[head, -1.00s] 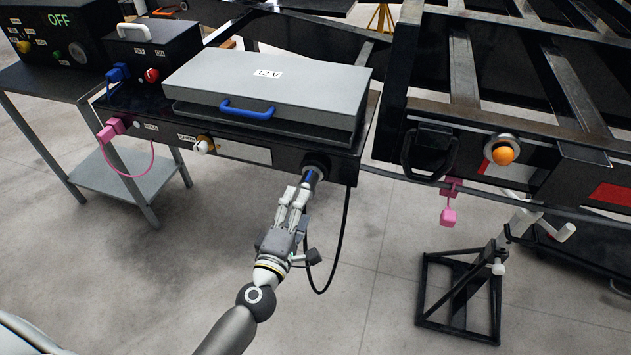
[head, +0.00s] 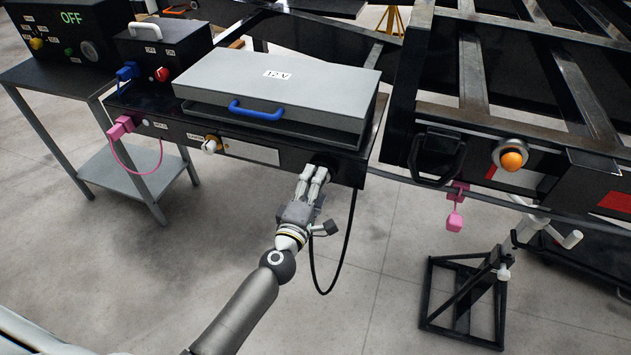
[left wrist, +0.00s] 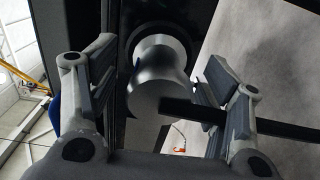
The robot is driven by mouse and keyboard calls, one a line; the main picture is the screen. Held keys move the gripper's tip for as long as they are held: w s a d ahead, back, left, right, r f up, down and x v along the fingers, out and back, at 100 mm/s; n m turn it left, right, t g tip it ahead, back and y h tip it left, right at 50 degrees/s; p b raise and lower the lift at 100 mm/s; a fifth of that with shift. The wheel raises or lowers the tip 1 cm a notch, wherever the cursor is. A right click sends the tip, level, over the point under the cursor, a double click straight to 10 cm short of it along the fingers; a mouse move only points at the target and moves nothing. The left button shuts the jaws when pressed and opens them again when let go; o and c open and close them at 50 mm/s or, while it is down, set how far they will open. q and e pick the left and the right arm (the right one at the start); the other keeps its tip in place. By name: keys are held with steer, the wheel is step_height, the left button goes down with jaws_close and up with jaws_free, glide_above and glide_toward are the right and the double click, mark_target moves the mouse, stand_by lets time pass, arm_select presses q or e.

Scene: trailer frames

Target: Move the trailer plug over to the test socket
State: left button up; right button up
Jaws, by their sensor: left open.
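The trailer plug (left wrist: 158,80), a silver-grey rounded cylinder in the left wrist view, sits in a dark round socket at the right end of the black front beam. My left gripper (head: 314,172) is open, its fingers reaching up to that socket. In the left wrist view the left gripper (left wrist: 160,85) has its fingers on either side of the plug, with gaps visible. A black cable (head: 349,235) hangs in a loop below. The plug is mostly hidden by the fingers in the head view. My right gripper is not in view.
A grey box marked 12V (head: 275,85) with a blue handle is on the beam. Left stand a black box with a red knob (head: 165,50) and a box reading OFF (head: 60,40) with a round fitting. A black stand (head: 465,300) is at right. Floor below is mostly clear.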

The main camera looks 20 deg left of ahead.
arm_select(q)
steer(key=shift+w, duration=0.7)
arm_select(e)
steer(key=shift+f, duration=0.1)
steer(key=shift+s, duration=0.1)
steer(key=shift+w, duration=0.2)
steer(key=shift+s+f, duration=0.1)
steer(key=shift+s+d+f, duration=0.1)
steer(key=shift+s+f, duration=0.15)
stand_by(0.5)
